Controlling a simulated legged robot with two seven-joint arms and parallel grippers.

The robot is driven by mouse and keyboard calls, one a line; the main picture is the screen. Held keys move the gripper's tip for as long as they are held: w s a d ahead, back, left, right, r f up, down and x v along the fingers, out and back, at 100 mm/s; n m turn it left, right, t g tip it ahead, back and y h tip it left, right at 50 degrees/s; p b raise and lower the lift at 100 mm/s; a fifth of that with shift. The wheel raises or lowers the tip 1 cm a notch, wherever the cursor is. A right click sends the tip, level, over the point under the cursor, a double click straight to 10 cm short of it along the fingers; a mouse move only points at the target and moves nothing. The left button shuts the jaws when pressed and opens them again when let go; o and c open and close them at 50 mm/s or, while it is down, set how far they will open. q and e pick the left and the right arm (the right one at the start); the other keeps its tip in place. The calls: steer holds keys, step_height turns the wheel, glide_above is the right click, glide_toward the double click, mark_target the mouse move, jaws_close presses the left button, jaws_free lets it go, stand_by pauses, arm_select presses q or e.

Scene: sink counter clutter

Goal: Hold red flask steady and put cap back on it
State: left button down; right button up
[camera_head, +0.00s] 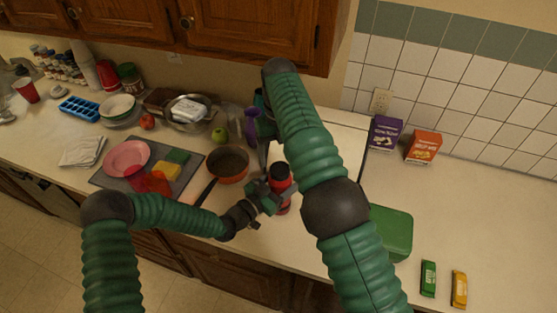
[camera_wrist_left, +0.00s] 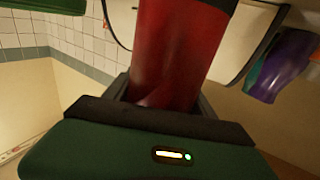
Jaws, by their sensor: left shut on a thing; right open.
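The red flask (camera_head: 281,184) stands upright on the counter near its front edge, with a dark section at its top. Whether that section is a separate cap cannot be told. My left gripper (camera_head: 271,199) is shut around the flask's body from the left. In the left wrist view the red flask body (camera_wrist_left: 172,55) sits between the fingers of my left gripper (camera_wrist_left: 160,95), with a black part at the upper edge. My right gripper (camera_head: 265,152) is open, just behind and left of the flask top, partly hidden by my right arm. No separate cap is clearly visible.
An orange-brown pan (camera_head: 229,177) stands left of the flask. A purple object (camera_head: 251,126) and a green apple (camera_head: 219,134) are behind. A green box (camera_head: 391,232) stands right, partly behind my right arm.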

steer(key=shift+r, duration=0.3)
steer(key=shift+c, duration=0.3)
